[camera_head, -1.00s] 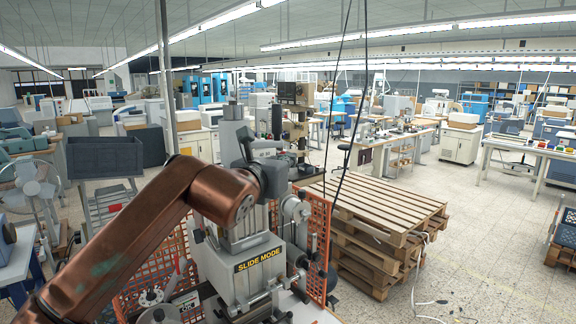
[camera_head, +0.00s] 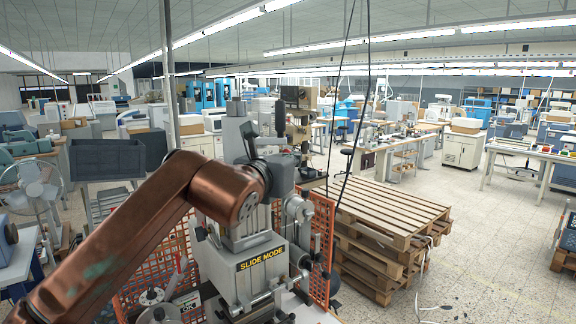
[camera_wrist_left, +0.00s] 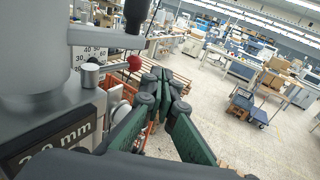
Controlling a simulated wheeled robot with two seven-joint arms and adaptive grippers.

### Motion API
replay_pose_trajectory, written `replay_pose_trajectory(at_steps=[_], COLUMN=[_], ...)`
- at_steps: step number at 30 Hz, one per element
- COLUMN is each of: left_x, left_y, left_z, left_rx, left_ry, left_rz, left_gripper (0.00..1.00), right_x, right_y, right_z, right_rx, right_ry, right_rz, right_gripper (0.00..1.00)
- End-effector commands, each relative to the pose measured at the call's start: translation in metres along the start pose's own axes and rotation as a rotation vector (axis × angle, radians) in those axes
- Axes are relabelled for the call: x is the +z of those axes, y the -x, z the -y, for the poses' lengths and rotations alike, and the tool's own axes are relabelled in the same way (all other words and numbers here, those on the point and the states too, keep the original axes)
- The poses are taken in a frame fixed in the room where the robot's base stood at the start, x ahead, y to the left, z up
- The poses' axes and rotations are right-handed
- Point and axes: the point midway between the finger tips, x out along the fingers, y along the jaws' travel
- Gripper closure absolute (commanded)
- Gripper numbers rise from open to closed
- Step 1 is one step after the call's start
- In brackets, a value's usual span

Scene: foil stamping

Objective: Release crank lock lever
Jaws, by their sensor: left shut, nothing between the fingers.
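A grey stamping machine (camera_head: 245,285) marked SLIDE MODE stands in front of me in the head view. In the left wrist view, a metal lever with a red ball end (camera_wrist_left: 134,62) sticks out from a silver hub on the machine's side. A grey crank arm (camera_wrist_left: 100,38) with a black handle (camera_wrist_left: 135,14) is above it. My left gripper (camera_wrist_left: 167,82) has green fingers with the tips together, shut and empty, beside and below the red ball. I cannot tell whether it touches the lever. In the head view, my left wrist partly hides the machine's upper part. My right gripper is not in view.
Orange mesh guards (camera_head: 322,235) stand around the machine. Stacked wooden pallets (camera_head: 385,215) are to its right. A grey pole (camera_head: 169,85) rises behind my arm. A fan (camera_head: 35,190) is at left. Open floor (camera_head: 490,240) lies to the right.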

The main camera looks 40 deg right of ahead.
Motion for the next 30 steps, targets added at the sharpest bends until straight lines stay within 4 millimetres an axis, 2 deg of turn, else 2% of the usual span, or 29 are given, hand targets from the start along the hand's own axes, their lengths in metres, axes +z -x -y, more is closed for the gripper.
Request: replay_pose_trajectory(at_steps=[1, 3, 9, 15, 21, 30], left_x=[-0.006, -0.006, -0.003, -0.001, 0.000, 0.001], left_y=[0.004, 0.011, 0.051, 0.078, 0.089, 0.090], left_z=[0.005, 0.014, 0.041, 0.060, 0.069, 0.069], left_rx=[-0.006, -0.011, -0.010, -0.009, -0.009, -0.009], left_ry=[-0.002, -0.002, -0.004, -0.002, 0.000, 0.001], left_rz=[0.002, 0.001, 0.002, 0.001, 0.000, 0.000], left_gripper=[1.00, 1.00, 1.00, 1.00, 1.00, 1.00], right_x=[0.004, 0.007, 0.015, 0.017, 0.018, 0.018], right_y=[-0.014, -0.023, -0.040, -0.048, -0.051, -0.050], right_z=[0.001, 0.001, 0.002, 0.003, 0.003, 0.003], right_rx=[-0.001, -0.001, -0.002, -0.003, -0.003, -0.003], right_ry=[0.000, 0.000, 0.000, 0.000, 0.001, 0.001], right_rz=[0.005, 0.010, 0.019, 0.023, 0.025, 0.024], right_gripper=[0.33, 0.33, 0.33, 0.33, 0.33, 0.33])
